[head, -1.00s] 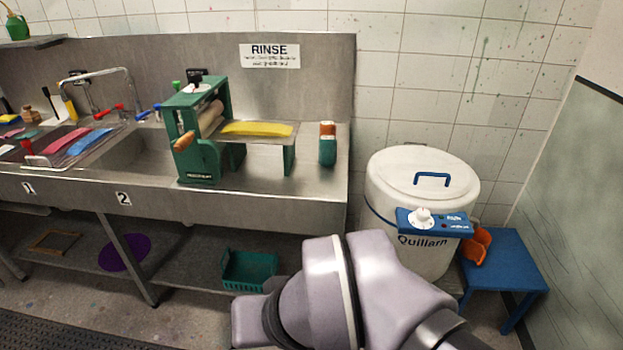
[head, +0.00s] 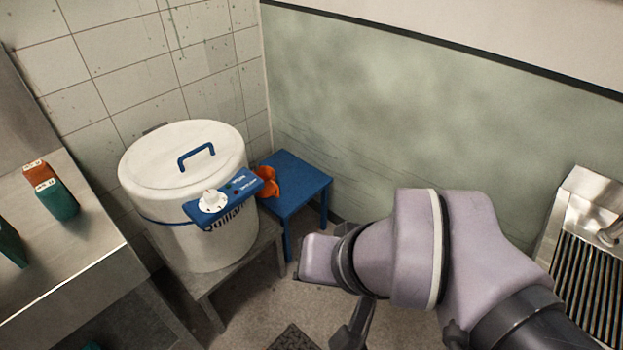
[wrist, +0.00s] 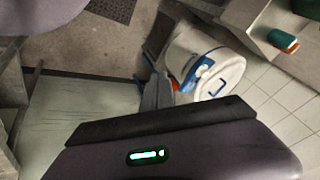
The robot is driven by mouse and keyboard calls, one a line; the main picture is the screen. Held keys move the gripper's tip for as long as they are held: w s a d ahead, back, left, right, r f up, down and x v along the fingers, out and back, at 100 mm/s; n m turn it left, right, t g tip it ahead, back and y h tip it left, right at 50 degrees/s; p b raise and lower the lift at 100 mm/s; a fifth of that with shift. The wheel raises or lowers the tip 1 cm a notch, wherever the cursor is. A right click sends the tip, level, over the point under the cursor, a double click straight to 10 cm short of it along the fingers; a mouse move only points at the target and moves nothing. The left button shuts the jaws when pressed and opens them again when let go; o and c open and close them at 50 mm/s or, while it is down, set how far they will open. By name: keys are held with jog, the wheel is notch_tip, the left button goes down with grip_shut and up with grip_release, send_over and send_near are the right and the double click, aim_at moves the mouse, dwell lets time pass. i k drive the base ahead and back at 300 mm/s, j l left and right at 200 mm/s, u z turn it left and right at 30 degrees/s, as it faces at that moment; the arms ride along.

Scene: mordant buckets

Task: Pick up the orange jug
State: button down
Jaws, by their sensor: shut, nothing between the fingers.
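The orange jug (head: 268,182) shows in the head view on the blue stool (head: 300,178), partly hidden behind the control panel of the white drum. Only a small orange patch of the jug (wrist: 175,85) shows in the wrist view, just right of my fingers. My gripper (wrist: 155,82) is shut and empty in the wrist view. In the head view my gripper (head: 350,325) points down at the bottom middle, right of and nearer than the jug, and apart from it. Its fingertips are cut off there.
The white drum (head: 165,225) with a blue lid handle stands left of the jug on a low grey stand (head: 240,262). A steel counter (head: 75,245) holds a green and orange container (head: 52,192) at left. A green wall (head: 430,110) rises behind. A slatted steel sink (head: 585,270) is at right.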

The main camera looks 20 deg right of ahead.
aim_at(267, 173)
jog(key=i+l+u, duration=0.45)
jog(key=i, duration=0.55)
jog(key=i+l+u, duration=0.5)
jog(key=i+l, duration=0.45)
